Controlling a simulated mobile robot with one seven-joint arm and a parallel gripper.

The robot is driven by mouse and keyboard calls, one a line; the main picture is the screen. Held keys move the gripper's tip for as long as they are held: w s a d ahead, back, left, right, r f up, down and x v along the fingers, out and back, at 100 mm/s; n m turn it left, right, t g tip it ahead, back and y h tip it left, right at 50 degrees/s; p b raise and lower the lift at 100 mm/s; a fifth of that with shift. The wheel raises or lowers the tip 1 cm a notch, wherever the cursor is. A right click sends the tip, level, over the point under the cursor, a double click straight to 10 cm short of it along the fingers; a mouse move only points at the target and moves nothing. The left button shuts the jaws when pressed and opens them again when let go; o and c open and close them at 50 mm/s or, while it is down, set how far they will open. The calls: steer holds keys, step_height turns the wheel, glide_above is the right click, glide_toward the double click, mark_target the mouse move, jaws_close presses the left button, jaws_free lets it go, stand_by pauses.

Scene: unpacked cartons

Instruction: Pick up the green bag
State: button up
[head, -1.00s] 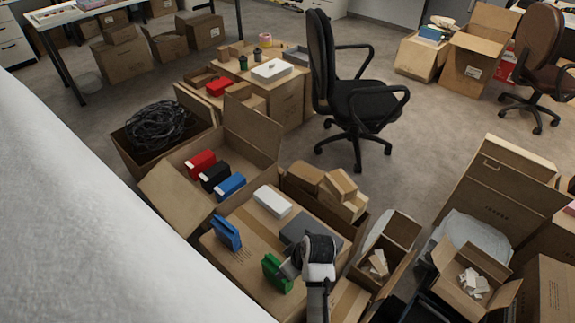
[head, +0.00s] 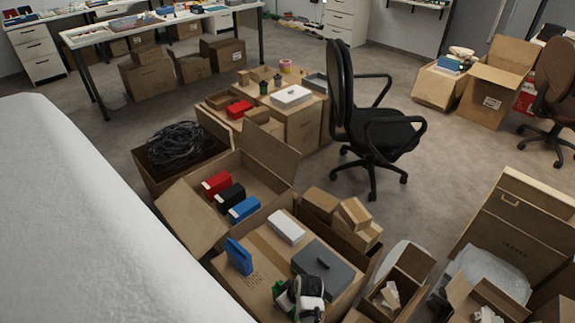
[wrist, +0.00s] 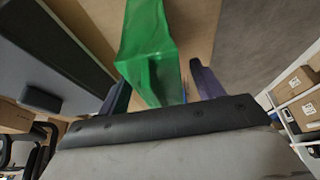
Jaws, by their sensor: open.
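The green bag (head: 280,298) stands on a cardboard carton (head: 262,285) near the bottom centre of the head view. My gripper (head: 302,292) is right at it and hides much of it. In the wrist view the green bag (wrist: 148,42) reaches down from the top edge into the space between the two fingers of my gripper (wrist: 160,78). The fingers are apart, one on each side of the bag. I cannot tell whether either finger touches it.
A blue bag (head: 239,257), a white box (head: 286,227) and a grey case (head: 322,268) are on the same carton. Red, black and blue items lie in the open carton (head: 272,160) behind. A black chair (head: 375,130) stands on open floor beyond.

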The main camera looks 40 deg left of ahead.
steer(key=c, duration=1.1)
steer(key=shift+c, duration=0.2)
steer(key=shift+r, duration=0.1)
